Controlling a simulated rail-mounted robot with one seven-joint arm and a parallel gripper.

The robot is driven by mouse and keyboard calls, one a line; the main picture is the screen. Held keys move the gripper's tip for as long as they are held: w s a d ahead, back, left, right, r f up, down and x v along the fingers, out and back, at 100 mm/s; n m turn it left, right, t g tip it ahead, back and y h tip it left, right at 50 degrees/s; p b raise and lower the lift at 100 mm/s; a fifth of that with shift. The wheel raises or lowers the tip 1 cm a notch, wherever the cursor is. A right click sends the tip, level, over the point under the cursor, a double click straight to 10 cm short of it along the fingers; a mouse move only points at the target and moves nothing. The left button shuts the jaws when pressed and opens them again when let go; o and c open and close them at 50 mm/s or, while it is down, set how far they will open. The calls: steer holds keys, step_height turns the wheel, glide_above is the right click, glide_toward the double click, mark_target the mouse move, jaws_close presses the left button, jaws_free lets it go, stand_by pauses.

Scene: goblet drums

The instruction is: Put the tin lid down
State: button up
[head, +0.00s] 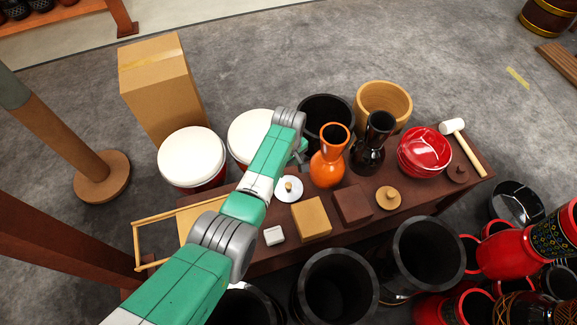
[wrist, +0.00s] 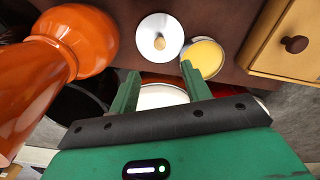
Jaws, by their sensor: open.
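The tin lid (head: 289,189) is a silvery disc with a small wooden knob. It lies knob up on the dark wooden bench, left of the orange vase in the head view. In the wrist view the lid (wrist: 152,48) lies just beyond my fingertips, with nothing between the fingers holding it. An open round tin with a yellow inside (wrist: 205,57) stands beside it, close to one fingertip; my arm seems to hide it in the head view. My gripper (wrist: 160,72) is open and empty; in the head view my gripper (head: 301,154) is partly hidden by the wrist.
The orange vase (head: 327,168) stands close to my gripper, with a black vase (head: 369,155) beyond it. Tan (head: 311,219) and brown (head: 352,204) blocks sit along the bench. A knobbed wooden box (wrist: 290,60) is near the tin. White-topped drums (head: 191,157) stand behind the bench.

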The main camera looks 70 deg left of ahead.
steer(key=m+t+y, duration=0.3)
steer(key=m, duration=1)
glide_toward(288, 184)
steer(key=b+x, duration=0.5)
steer(key=x, duration=0.3)
steer(key=shift+f, duration=0.35)
steer(key=shift+d+r, duration=0.1)
jaws_close()
